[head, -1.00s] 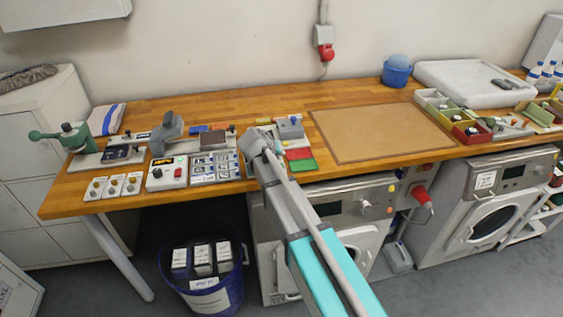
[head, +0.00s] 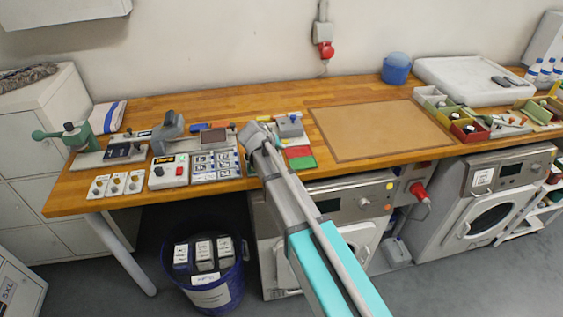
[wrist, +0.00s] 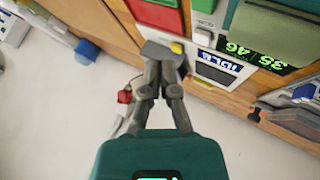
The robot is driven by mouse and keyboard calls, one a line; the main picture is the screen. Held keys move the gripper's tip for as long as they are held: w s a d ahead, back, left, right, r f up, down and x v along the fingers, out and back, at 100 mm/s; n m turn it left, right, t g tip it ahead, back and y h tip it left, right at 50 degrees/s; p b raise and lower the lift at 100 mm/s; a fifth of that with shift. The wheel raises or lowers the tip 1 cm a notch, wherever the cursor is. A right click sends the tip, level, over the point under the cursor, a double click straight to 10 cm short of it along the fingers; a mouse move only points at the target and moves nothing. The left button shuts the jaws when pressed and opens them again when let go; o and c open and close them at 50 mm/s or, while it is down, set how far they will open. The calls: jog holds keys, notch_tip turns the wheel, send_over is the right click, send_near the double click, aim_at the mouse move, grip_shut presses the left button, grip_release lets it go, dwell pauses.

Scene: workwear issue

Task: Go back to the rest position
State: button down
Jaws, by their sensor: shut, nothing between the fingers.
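My arm reaches up from the bottom of the head view to the front part of the wooden workbench (head: 275,98). Its wrist end is over the bench beside the red and green pads, and the fingers are hidden there behind my wrist. In the wrist view my gripper (wrist: 166,62) has its two fingers together with nothing held between them. The fingertips appear in front of a small grey block with a yellow part (wrist: 160,50). I cannot tell whether they touch it.
A control box (head: 168,180) and white cards stand left of my arm. A brown mat (head: 380,132) lies bare to the right, with open bins (head: 468,132) beyond. Washing machines (head: 490,195) stand below the bench, and a blue basket (head: 205,290) holds boxes.

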jog(key=s+d+f+m+g+y, duration=0.1)
jog(key=s+d+g, duration=0.3)
jog(key=s+d, duration=0.7)
jog(key=s+d+f+m+g+y, duration=0.1)
jog(key=s+d+f+g+y, duration=0.2)
jog(key=s+d, duration=0.9)
jog(key=shift+s+d+f+m+g+y, duration=0.2)
jog(key=shift+s+f+m+g+y, duration=0.15)
jog(key=shift+s+f, duration=0.65)
